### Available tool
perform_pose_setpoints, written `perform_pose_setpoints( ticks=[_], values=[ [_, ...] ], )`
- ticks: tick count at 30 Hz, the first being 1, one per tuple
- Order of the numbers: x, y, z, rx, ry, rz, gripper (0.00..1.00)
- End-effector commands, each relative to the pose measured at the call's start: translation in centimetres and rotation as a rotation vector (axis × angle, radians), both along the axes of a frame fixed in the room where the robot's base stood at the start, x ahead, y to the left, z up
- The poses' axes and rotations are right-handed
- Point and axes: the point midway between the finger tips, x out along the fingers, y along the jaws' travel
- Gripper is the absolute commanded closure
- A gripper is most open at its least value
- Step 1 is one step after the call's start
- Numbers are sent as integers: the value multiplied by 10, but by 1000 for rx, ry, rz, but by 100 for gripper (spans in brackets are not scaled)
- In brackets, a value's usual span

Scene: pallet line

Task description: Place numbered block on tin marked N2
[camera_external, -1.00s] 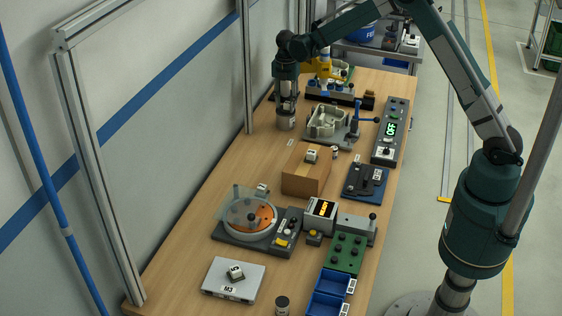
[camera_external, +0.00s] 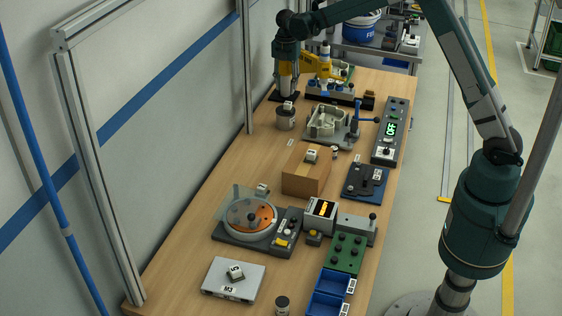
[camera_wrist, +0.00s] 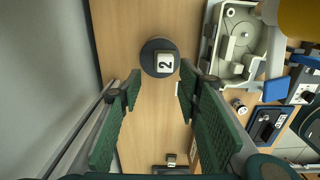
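A small white block (camera_external: 288,105) rests on top of a grey round tin (camera_external: 286,122) at the far left of the bench. In the wrist view the block (camera_wrist: 165,62) shows a black 2 on its upper face and sits on the dark round top of the tin (camera_wrist: 148,52), a little off centre. No N2 mark on the tin can be read. My gripper (camera_external: 287,91) hangs above the block, apart from it. In the wrist view my gripper (camera_wrist: 159,86) is open and empty, its green-padded fingers wide apart.
A grey casting in a fixture (camera_external: 328,122) stands right of the tin. A cardboard box (camera_external: 305,180) bears another white block (camera_external: 311,153). More blocks lie near the turntable (camera_external: 240,226) and on the M3 plate (camera_external: 222,280). The wall is close on the left.

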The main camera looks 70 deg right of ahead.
Motion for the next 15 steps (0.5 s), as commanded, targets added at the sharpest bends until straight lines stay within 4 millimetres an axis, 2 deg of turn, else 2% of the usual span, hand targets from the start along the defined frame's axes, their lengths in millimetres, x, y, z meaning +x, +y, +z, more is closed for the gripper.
perform_pose_setpoints(
  ticks=[6,15],
  values=[
    [0,0,23,0,0,0,66],
    [0,0,32,0,0,0,66]
  ],
)
